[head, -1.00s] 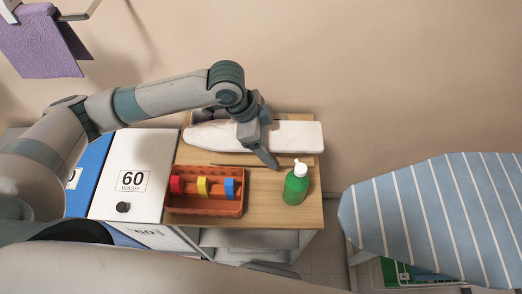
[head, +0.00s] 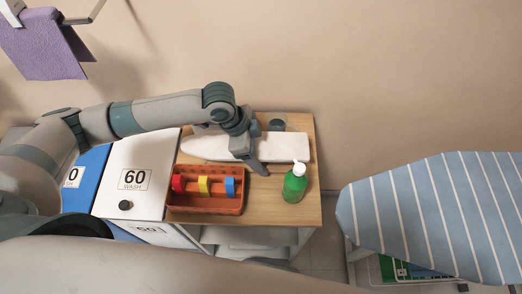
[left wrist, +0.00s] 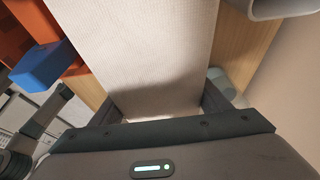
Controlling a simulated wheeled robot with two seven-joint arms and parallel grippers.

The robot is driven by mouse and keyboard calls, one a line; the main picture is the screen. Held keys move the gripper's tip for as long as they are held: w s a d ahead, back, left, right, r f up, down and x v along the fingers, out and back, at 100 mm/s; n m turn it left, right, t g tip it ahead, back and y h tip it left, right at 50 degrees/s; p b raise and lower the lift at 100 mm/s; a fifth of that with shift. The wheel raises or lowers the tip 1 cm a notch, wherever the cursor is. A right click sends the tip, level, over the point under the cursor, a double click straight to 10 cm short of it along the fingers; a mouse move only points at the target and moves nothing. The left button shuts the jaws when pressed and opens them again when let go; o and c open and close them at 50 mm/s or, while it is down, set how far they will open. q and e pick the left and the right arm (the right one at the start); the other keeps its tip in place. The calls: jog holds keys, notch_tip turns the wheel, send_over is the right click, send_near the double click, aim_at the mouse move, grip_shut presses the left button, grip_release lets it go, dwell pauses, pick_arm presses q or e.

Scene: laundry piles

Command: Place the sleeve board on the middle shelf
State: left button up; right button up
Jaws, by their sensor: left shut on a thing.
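The sleeve board (head: 287,148) is a long white padded board over the wooden top of a small shelf unit (head: 315,207). My left gripper (head: 251,148) is shut across the board's width near its middle. In the left wrist view the pale fabric of the board (left wrist: 140,45) runs between the two fingers of the gripper (left wrist: 158,106). The board looks slightly raised, but its underside is hidden. The unit's lower shelves (head: 250,237) show only partly below the top's front edge. My right gripper is not in view.
An orange crate (head: 205,208) with red, yellow and blue items stands at the top's front left. A green bottle (head: 295,184) stands at the right, close to the board. A grey round container (head: 276,125) is behind the board. A striped ironing board (head: 430,210) is at right.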

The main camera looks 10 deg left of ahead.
pick_arm(q)
jog(key=shift+f, duration=0.1)
jog(key=shift+f, duration=0.1)
jog(key=o, duration=1.5)
jog(key=shift+a+r, duration=0.15)
jog(key=shift+r, duration=0.35)
jog(key=b+v, duration=0.2)
jog(key=v, duration=0.8)
jog(key=shift+b, duration=0.35)
jog(key=shift+s+a+r, duration=0.1)
jog(key=shift+a+r, duration=0.05)
jog(key=shift+r, duration=0.35)
